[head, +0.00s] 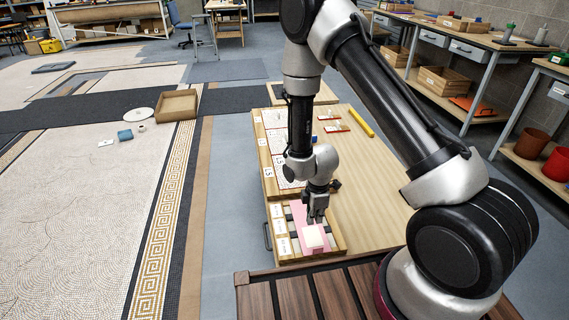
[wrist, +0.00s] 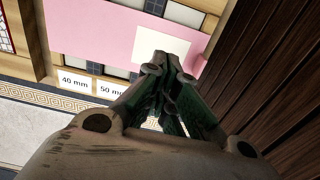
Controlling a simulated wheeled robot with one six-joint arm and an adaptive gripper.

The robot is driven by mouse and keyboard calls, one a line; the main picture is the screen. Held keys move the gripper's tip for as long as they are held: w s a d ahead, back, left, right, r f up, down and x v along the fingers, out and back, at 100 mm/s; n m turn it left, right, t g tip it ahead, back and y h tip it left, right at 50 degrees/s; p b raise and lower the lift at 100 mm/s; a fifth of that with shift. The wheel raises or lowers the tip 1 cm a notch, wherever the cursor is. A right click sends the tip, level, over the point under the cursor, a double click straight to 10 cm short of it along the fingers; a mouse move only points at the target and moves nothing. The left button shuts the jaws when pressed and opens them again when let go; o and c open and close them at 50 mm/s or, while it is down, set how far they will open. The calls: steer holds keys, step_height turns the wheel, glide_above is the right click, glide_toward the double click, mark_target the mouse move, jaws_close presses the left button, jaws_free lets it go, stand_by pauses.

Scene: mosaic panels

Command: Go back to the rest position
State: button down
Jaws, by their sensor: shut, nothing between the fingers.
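My gripper (head: 316,218) is over the near end of the wooden bench, pointing down, shut and empty. In the wrist view its fingers (wrist: 168,62) meet in front of a cream square (wrist: 162,38). That cream square also shows in the head view (head: 314,237), lying on a pink sheet (head: 299,213). The pink sheet (wrist: 100,28) crosses a wooden rack. I cannot tell whether the fingertips touch the cream square.
Labels reading 40 mm (wrist: 75,82) and 50 mm (wrist: 111,89) mark the rack's edge. Dark slats (head: 290,297) lie close in front. A yellow bar (head: 362,123) lies farther back on the bench. A cardboard box (head: 176,105) sits on the floor at left.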

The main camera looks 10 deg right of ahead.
steer(key=s+d+r+m+g+h, duration=0.1)
steer(key=s+d+r+m+g, duration=0.2)
steer(key=s+m, duration=0.3)
steer(key=s+d+r+m+t, duration=0.2)
steer(key=s+d+r+m, duration=0.2)
steer(key=r, duration=1)
steer(key=s+d+r+m+t, duration=0.3)
steer(key=s+d+r+m, duration=0.1)
steer(key=r, duration=1.1)
steer(key=s+d+r+m+t+y, duration=0.1)
steer(key=s+d+r+m, duration=0.3)
steer(key=r, duration=1)
steer(key=shift+s+r+t, duration=0.15)
steer(key=shift+s+t, duration=0.35)
steer(key=shift+t, duration=0.2)
